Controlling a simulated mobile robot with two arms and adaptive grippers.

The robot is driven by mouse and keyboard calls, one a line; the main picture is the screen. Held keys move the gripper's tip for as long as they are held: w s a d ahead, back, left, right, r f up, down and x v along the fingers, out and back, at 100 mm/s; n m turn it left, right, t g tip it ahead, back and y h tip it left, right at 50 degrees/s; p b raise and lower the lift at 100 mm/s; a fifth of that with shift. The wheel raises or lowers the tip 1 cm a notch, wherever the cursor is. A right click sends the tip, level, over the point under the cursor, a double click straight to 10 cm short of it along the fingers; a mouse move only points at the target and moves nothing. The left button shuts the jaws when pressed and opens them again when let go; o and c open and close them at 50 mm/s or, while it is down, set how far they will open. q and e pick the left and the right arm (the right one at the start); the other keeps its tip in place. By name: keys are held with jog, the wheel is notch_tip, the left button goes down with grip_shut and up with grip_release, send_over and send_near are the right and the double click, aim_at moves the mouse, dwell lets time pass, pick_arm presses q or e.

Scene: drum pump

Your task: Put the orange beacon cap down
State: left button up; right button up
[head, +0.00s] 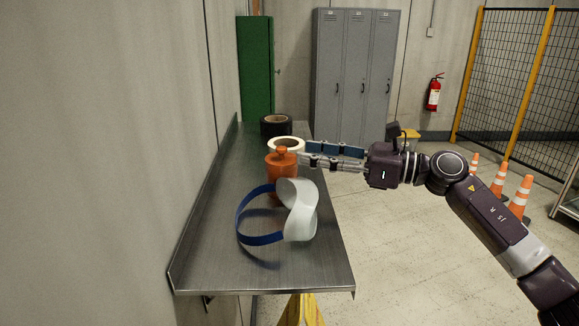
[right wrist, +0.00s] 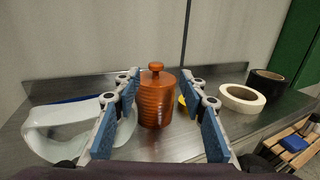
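The orange beacon cap (head: 281,170) is a ribbed cylinder with a round knob on top. It stands upright on the steel bench (head: 215,265), behind the face shield. In the right wrist view the cap (right wrist: 156,103) appears between and beyond the fingertips, with a gap on each side. My right gripper (head: 308,152) reaches in from the right over the bench edge, its blue-padded fingers spread and empty, just right of the cap. In the right wrist view the gripper (right wrist: 160,88) is also open. My left gripper is not in view.
A white face shield (head: 301,205) with a blue band lies in front of the cap. A cream tape roll (head: 286,144) and a black one (head: 276,125) sit behind it. A small yellow item (right wrist: 182,104) shows beside the cap. The bench front is bare.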

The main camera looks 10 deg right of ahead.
aim_at(281, 147)
jog(key=p+x, duration=0.1)
jog(key=x, duration=0.1)
jog(key=p+x, duration=0.3)
jog(key=x, duration=0.1)
jog(key=shift+a+r+p, duration=0.3)
jog(key=shift+a+r, duration=0.05)
jog(key=shift+a, duration=0.05)
jog(key=shift+w+a+f, duration=0.1)
jog(key=shift+a, duration=0.2)
jog(key=shift+w+a+f, duration=0.1)
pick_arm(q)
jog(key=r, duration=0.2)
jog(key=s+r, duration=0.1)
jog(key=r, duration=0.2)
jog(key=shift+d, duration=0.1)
pick_arm(e)
grip_shut()
